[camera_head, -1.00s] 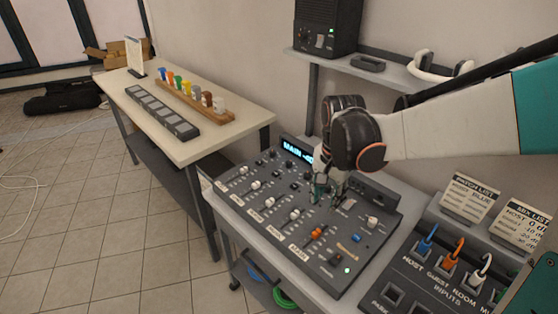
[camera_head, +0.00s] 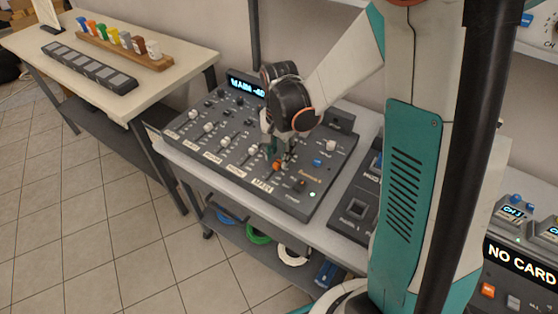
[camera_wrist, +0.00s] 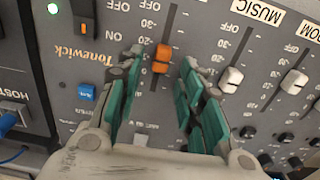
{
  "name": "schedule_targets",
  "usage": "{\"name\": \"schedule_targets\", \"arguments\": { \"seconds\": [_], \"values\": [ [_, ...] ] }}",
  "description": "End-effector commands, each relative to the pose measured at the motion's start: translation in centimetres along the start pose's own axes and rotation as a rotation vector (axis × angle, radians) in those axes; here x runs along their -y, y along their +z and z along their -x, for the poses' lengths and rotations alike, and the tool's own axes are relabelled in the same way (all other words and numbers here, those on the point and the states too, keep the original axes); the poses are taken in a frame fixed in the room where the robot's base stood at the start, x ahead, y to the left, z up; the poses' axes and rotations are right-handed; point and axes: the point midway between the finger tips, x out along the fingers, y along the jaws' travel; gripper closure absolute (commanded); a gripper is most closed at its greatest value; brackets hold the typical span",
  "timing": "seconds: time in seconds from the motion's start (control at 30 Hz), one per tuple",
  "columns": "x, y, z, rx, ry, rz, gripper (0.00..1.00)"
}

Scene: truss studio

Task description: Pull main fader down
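The main fader is an orange cap (camera_head: 277,166) in the front right part of the mixing console (camera_head: 192,157). In the wrist view the orange cap (camera_wrist: 162,58) sits in a dark slot with scale marks, the OFF end toward the top of the picture. My gripper (camera_head: 279,154) is over the console, close to the cap. In the wrist view my gripper (camera_wrist: 161,72) is open, with one green-padded finger on each side of the cap and a gap visible on both sides. The console display (camera_head: 246,87) seems to read MAIN -40.
White fader caps (camera_wrist: 231,79) stand beside the orange one. A blue button (camera_wrist: 87,92) and a switch (camera_wrist: 84,18) are on its other side. A table with a plug rack (camera_head: 124,50) stands at the left. Cable coils (camera_head: 258,236) lie on the shelf below.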

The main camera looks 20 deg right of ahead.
Motion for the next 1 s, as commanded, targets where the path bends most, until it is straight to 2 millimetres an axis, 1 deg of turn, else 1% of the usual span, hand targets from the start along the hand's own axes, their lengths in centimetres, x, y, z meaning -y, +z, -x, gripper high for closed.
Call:
{"name": "schedule_targets", "arguments": {
  "seconds": [0.03,0.2,0.5,0.53,0.57,0.6,0.67,0.7,0.87,0.97,1.0],
  "values": [
    [0.0,0.0,-0.8,0.0,0.0,0.0,0.65],
    [0.0,0.0,-1.9,0.0,0.0,0.0,0.65],
    [0.0,0.0,-2.0,0.0,0.0,0.0,0.65],
    [0.0,0.0,-2.0,0.0,0.0,0.0,0.67],
    [0.0,0.0,-2.0,0.0,0.0,0.0,0.74],
    [0.0,0.0,-2.0,0.0,0.0,0.0,0.83],
    [0.0,0.0,-2.0,0.0,0.0,0.0,0.97],
    [0.0,0.0,-2.0,0.0,0.0,0.0,1.0],
    [0.0,0.0,-2.0,0.0,0.0,0.0,1.0],
    [0.0,0.6,-2.0,0.0,0.0,0.002,1.0],
    [0.0,1.1,-2.0,0.0,0.0,0.002,1.0]
  ]
}}
